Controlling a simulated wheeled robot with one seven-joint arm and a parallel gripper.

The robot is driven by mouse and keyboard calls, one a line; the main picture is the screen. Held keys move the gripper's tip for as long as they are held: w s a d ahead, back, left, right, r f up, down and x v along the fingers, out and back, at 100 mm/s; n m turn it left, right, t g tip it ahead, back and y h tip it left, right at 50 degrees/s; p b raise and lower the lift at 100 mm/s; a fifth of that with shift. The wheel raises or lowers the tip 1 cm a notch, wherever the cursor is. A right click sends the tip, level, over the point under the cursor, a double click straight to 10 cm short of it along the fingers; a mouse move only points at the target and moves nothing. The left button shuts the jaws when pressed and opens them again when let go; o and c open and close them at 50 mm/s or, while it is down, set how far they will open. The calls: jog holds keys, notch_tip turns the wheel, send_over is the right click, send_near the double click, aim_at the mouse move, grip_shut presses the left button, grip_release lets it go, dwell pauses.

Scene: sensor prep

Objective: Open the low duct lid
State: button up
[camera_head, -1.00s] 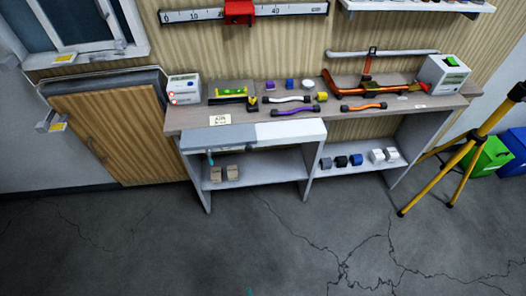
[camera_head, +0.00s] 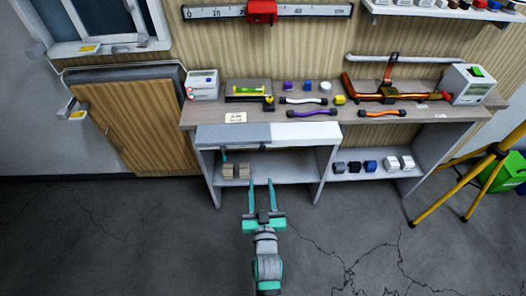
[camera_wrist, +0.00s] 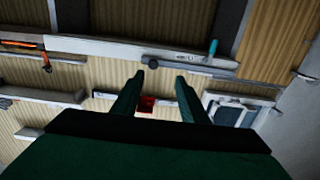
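A long box-like duct front runs under the left part of the bench top, with a grey section (camera_head: 232,134) on the left and a white section (camera_head: 306,132) on the right. I cannot tell for certain which part is the low duct lid; it looks closed. A small teal piece (camera_head: 224,156) hangs below the grey section; a teal piece also shows in the wrist view (camera_wrist: 212,47). A dark knob (camera_wrist: 150,63) sits on the pale rail there. My gripper (camera_head: 260,183) is open and empty, in front of the lower shelf and below the duct front, touching nothing visible.
Two beige blocks (camera_head: 236,171) stand on the lower left shelf. The bench top (camera_head: 205,115) carries tools, hoses and a copper pipe (camera_head: 400,98). A yellow tripod (camera_head: 462,187) stands at right. A wooden panel (camera_head: 140,125) is at left. The cracked floor (camera_head: 130,240) in front is clear.

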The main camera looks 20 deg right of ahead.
aim_at(263, 149)
jog(key=x, duration=0.4)
jog(key=d+r+x, duration=0.1)
jog(key=x, duration=0.9)
jog(key=shift+d+r, duration=0.25)
jog(key=shift+r, duration=0.05)
grip_shut()
